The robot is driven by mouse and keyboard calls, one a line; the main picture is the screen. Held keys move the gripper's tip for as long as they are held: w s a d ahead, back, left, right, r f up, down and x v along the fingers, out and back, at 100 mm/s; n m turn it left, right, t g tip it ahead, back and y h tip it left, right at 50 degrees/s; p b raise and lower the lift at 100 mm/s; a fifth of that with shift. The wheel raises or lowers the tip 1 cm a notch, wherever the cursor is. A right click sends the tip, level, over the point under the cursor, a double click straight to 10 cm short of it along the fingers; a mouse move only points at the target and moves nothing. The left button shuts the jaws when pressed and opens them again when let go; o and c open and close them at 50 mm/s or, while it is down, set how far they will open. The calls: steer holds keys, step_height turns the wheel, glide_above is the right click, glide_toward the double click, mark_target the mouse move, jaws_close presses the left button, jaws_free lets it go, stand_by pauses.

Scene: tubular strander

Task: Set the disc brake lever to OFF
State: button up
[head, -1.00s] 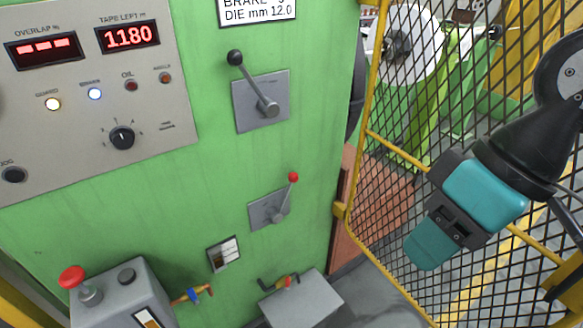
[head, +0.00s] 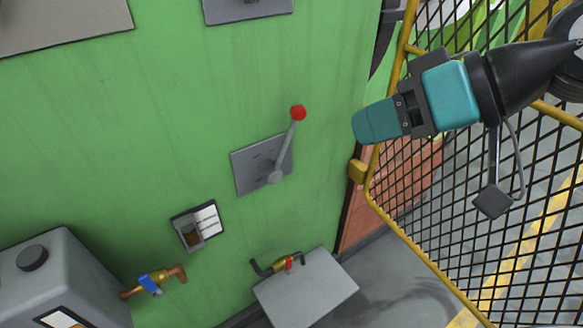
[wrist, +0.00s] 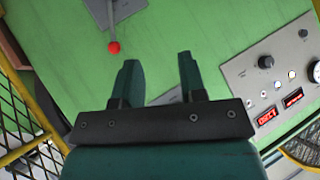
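A lever with a red knob (head: 299,113) and a grey arm stands on a grey square plate (head: 250,177) on the green cabinet face. The arm points up and slightly right. No label naming it is readable. In the wrist view the red knob (wrist: 114,47) shows beyond and left of the fingers. My gripper (head: 358,124) is right of the knob in the head view, apart from it. In the wrist view my gripper (wrist: 158,61) has two teal fingers spread apart with nothing between them. A second grey plate (head: 246,8) is cut off at the top.
A yellow-framed mesh guard (head: 400,222) stands at the right, behind my arm. Below the lever are a small labelled box (head: 186,232), a blue-handled valve (head: 149,284) and a grey box (head: 308,292). The instrument panel (wrist: 250,75) shows in the wrist view.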

steer(key=w+f+t+y+b, duration=0.2)
steer(key=w+f+t+b, duration=0.15)
steer(key=f+b, duration=0.6)
steer(key=m+t+y+b, duration=0.2)
steer(key=m+t+b, duration=0.15)
steer(key=b, duration=0.65)
glide_toward(292, 129)
steer(key=shift+n+t+h, duration=0.3)
steer(key=shift+n+t, duration=0.05)
steer(key=shift+t, duration=0.25)
steer(key=p+x, duration=0.8)
steer(key=p, duration=0.5)
steer(key=shift+w+a+p, duration=0.2)
steer(key=shift+a+p, duration=0.1)
steer(key=shift+a, duration=0.1)
steer(key=shift+w+a+f+p, duration=0.3)
steer(key=shift+w+a+p, duration=0.2)
steer(key=shift+w+a, duration=0.1)
jaws_close()
